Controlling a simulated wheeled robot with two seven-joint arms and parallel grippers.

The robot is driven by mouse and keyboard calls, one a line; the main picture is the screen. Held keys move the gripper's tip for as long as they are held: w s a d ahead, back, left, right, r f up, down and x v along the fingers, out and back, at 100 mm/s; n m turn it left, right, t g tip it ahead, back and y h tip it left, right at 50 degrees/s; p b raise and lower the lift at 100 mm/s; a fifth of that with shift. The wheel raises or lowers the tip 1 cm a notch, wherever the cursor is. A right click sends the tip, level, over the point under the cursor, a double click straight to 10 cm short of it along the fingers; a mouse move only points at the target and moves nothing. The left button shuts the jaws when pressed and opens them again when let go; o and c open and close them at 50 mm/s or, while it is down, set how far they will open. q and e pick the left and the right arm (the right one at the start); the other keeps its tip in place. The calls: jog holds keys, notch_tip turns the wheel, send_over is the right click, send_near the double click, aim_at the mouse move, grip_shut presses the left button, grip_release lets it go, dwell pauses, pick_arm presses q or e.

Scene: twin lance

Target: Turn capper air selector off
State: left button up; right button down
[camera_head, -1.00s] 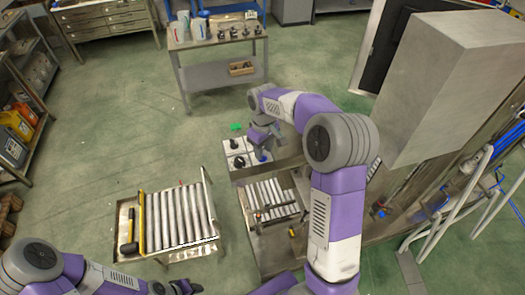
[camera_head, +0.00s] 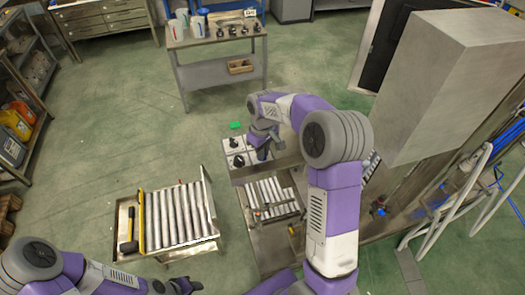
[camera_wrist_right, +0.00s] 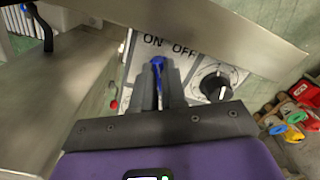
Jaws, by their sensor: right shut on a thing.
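A pale control panel (camera_head: 252,165) with black knobs (camera_head: 238,161) stands in the middle of the head view. In the right wrist view, a blue selector handle (camera_wrist_right: 157,64) sits between my fingertips, below the printed words ON and OFF. My right gripper (camera_wrist_right: 160,80) is shut on this handle, and the fingers hide most of it. A black knob (camera_wrist_right: 216,84) is just to the right of the fingers. My left gripper (camera_head: 186,286) is at the bottom of the head view, away from the panel; its jaws are too small to judge.
A roller conveyor (camera_head: 272,196) lies just in front of the panel. A roller cart (camera_head: 205,243) with a hammer (camera_head: 129,232) stands to the left. A large grey metal box (camera_head: 430,85) is at the right. Green floor is open left of the panel.

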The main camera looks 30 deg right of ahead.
jog(key=m, duration=0.5)
jog(key=shift+a+m, duration=0.1)
jog(key=shift+m, duration=0.2)
jog(key=m, duration=0.6)
jog(key=shift+w+a, duration=0.1)
jog(key=shift+m, duration=0.3)
jog(key=c, duration=1.2)
grip_release()
notch_tip(320, 180, up, 8)
jog(key=shift+f, duration=0.15)
